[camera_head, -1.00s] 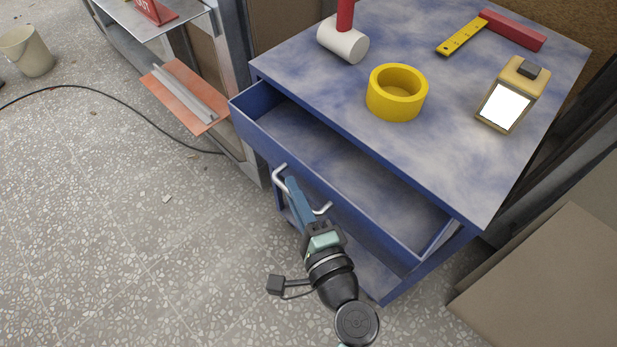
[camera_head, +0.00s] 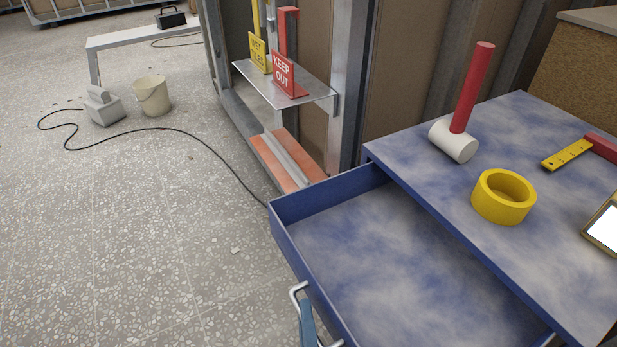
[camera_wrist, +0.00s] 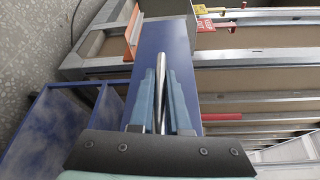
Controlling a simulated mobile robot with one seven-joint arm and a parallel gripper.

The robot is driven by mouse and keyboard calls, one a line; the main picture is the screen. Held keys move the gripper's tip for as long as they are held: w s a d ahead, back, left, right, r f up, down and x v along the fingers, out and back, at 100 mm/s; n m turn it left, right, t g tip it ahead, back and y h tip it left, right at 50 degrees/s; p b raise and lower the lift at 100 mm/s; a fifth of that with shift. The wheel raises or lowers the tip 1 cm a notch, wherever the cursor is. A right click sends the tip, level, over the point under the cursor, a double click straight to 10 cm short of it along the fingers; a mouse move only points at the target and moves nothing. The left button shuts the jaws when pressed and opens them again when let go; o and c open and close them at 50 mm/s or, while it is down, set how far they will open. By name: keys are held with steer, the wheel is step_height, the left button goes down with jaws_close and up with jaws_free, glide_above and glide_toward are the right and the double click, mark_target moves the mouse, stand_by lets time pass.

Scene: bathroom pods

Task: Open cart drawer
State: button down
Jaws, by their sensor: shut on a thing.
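The blue cart drawer (camera_head: 286,228) is pulled well out of the blue cart (camera_head: 430,170) in the head view, and its inside is empty. Its silver bar handle (camera_head: 296,291) is on the drawer front near the bottom edge of the head view. My gripper (camera_head: 306,318) is at the handle, with only part of a blue finger in that view. In the wrist view my gripper (camera_wrist: 161,95) is shut on the handle (camera_wrist: 162,68), the bar lying between its two fingers, in front of the blue drawer front (camera_wrist: 183,65).
A shelf (camera_head: 290,97) with signs stands behind.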

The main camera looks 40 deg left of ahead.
steer(key=c, duration=0.9)
jaws_free()
steer(key=v, duration=1.3)
steer(key=shift+r, duration=0.1)
